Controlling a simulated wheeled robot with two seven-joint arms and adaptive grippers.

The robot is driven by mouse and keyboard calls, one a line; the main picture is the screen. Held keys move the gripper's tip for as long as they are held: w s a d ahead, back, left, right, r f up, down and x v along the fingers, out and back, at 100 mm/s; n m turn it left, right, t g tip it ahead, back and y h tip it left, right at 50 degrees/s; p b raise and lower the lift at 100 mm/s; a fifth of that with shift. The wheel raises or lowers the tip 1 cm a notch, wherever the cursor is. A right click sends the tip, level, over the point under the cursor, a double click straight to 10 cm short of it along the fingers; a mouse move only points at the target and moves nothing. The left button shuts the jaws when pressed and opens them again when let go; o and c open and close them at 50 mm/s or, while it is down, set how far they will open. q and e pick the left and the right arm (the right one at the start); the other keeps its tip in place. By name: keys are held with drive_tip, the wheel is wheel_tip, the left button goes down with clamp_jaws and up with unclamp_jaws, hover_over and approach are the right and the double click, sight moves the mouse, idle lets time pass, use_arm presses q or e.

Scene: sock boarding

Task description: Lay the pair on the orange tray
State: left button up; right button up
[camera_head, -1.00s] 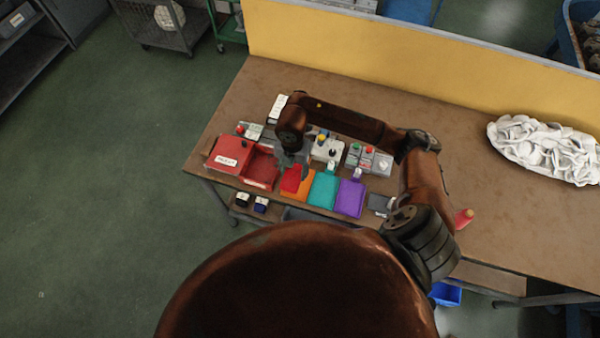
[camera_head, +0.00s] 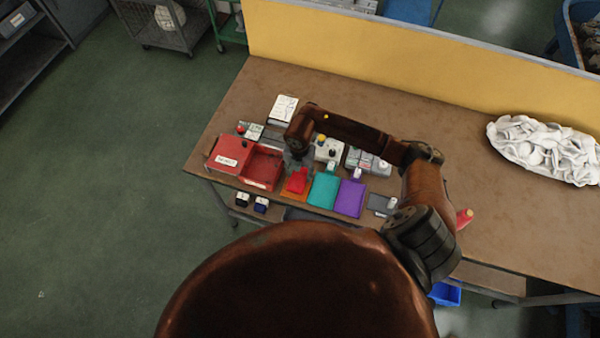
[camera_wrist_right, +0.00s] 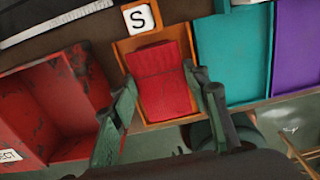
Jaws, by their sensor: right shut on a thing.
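The folded red pair (camera_head: 297,183) is between the fingers of my right gripper (camera_head: 298,166), which is shut on it. In the right wrist view the red pair (camera_wrist_right: 163,82) lies flat between the two green-grey fingers (camera_wrist_right: 160,78). The orange tray (camera_head: 288,195) is directly under the pair, and its rim (camera_wrist_right: 165,36) shows around the pair in the wrist view. I cannot tell whether the pair touches the tray floor. My left gripper is not in view.
A teal tray (camera_head: 323,189) and a purple tray (camera_head: 349,198) are to the right. A red bin (camera_head: 263,166) is close on the left. An "S" block (camera_wrist_right: 139,18) stands at the tray's back edge. White socks (camera_head: 545,150) are piled far right.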

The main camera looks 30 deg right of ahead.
sight(300, 175)
drive_tip(key=o, duration=1.2)
drive_tip(key=shift+f, duration=0.1)
drive_tip(key=shift+c, duration=0.2)
wheel_tip(300, 175, up, 12)
drive_tip(key=shift+r, duration=0.2)
